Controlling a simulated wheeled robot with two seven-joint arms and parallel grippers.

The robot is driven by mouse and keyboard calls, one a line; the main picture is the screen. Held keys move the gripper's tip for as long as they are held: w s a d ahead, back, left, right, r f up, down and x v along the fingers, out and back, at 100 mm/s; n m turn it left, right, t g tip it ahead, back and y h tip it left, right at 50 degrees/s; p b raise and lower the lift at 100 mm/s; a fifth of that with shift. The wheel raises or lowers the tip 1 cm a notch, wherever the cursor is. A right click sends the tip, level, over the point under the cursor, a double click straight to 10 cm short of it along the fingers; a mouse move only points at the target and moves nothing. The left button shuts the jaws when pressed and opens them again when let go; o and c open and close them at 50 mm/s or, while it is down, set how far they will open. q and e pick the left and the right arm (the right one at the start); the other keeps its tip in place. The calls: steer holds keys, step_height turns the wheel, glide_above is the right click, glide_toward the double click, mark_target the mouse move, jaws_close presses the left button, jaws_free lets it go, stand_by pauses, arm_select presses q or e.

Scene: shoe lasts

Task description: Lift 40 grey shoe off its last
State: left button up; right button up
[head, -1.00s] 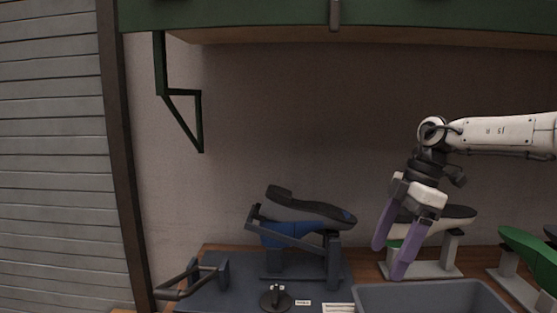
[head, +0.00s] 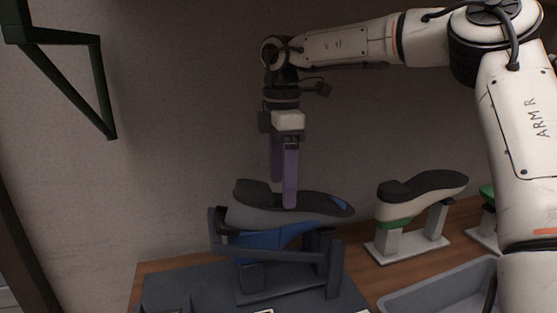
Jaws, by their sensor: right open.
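The grey shoe (head: 262,216) sits sole up, with its dark sole on top and a small blue patch at the right end. It is on a blue last (head: 268,238), held in a dark stand (head: 290,290) with bars along the front. My right gripper (head: 283,192) points straight down at the middle of the shoe, its purple fingers open. The front finger's tip overlaps the sole. The rear finger is partly hidden behind it, and its tip is hidden by the shoe. I cannot tell whether either finger touches the shoe. My left gripper is not in view.
A cream shoe (head: 430,192) with a dark sole stands on a green last at the right. A grey bin (head: 420,291) is at the lower right. A green wall bracket (head: 75,85) is at the upper left. The wall behind is bare.

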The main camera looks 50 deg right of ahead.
mark_target(281, 199)
step_height(281, 199, down, 5)
steer(key=shift+r, duration=0.1)
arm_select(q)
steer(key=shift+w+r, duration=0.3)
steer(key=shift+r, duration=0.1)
arm_select(e)
steer(key=shift+f, duration=0.4)
steer(key=shift+c, duration=0.6)
steer(key=shift+w, duration=0.1)
steer(key=c, duration=1.3)
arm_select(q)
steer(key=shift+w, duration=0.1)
arm_select(e)
steer(key=shift+o, duration=0.2)
